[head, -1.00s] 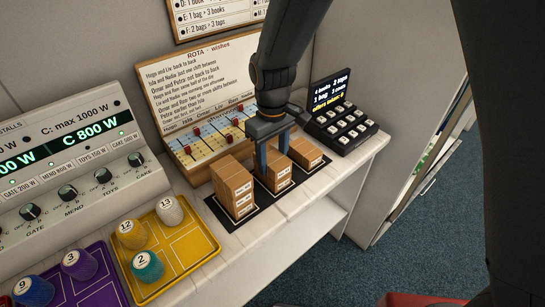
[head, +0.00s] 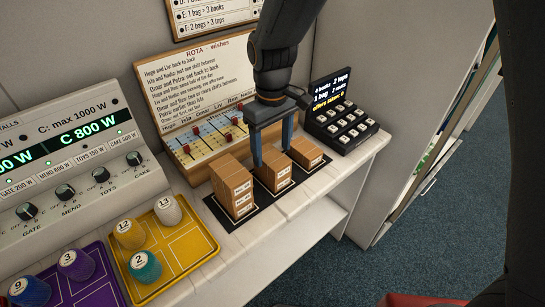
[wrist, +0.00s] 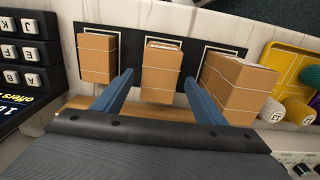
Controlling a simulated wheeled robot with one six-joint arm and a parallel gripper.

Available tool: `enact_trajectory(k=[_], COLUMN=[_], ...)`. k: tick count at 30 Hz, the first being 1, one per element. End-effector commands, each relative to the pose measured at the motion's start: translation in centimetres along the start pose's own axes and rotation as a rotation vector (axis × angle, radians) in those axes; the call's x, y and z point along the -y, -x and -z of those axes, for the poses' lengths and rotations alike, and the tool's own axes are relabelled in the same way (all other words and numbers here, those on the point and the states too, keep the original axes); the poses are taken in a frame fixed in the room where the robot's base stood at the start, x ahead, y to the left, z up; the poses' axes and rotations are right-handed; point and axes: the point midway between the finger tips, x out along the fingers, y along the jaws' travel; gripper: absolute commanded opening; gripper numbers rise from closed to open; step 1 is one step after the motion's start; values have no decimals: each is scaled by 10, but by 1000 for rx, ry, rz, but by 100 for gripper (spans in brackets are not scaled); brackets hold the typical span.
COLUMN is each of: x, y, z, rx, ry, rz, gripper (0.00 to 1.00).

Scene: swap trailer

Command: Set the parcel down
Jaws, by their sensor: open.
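Cardboard parcels stand in three stacks on a black mat (head: 213,205) on the shelf. The left stack (head: 233,188) is the tallest, the middle stack (head: 274,173) is lower, and the right stack (head: 306,152) is a low one. My gripper (head: 272,160) is over the middle stack, its blue fingers apart on either side of it. In the wrist view the open fingers (wrist: 160,92) straddle the middle stack (wrist: 160,75), with gaps between fingers and cardboard. The middle stack rests within a white outline on the mat. I cannot tell how many parcels it holds.
A yellow tray (head: 190,252) with numbered spools lies left of the mat, beside a purple tray (head: 82,284). The rota board (head: 200,85) stands behind the stacks. A black keypad (head: 341,125) stands at the right. The shelf's front edge (head: 330,188) is clear.

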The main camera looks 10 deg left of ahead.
Motion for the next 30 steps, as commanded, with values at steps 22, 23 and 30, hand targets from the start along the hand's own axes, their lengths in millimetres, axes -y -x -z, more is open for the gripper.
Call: enact_trajectory(k=[22, 23, 30], x=[0, -2, -60], y=[86, 85, 64], z=[-1, -2, -72], rx=[1, 1, -16], ry=[-2, -6, -237], rz=[0, 0, -5], gripper=[65, 65, 65])
